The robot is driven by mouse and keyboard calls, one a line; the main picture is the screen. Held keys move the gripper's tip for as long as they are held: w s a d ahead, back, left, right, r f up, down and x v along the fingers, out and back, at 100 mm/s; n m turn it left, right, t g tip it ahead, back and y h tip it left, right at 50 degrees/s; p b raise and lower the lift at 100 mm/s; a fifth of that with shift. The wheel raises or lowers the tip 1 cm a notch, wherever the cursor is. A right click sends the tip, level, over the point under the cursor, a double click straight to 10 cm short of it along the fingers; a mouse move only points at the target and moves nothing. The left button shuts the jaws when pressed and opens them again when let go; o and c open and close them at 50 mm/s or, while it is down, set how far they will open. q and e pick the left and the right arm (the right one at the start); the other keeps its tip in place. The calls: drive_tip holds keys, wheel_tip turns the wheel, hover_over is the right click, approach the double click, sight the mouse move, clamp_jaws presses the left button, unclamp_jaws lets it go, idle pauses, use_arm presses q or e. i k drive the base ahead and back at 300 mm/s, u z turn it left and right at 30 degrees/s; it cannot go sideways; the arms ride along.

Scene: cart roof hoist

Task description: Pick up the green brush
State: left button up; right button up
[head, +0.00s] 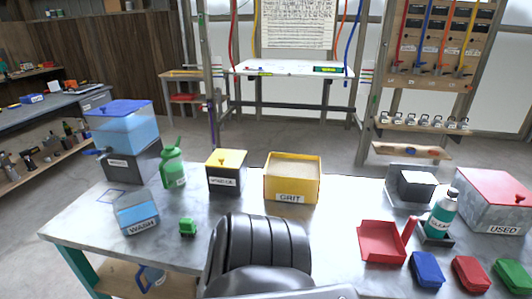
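A small dark-green block-like object (187,228) lies on the grey table, right of the blue WASH container (138,218); it may be the green brush, but its bristles cannot be made out. A larger green block (513,273) lies at the right front edge beside a red and a blue one, partly cut off by the picture's edge. I cannot tell for sure which of them is the brush. Neither of my grippers is visible. A black ribbed part of my own body covers the front middle of the table.
A green bottle (174,167), a blue-lidded tank (128,135), a yellow-lidded box (227,172) and the yellow GRIT bin (292,178) stand behind. A red tray (383,241), a teal bottle (440,214) and the USED box (495,199) are right. Bare tabletop (340,215) lies between.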

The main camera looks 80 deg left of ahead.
sight(187, 228)
drive_tip(key=i, duration=0.85)
drive_tip(key=u, duration=1.95)
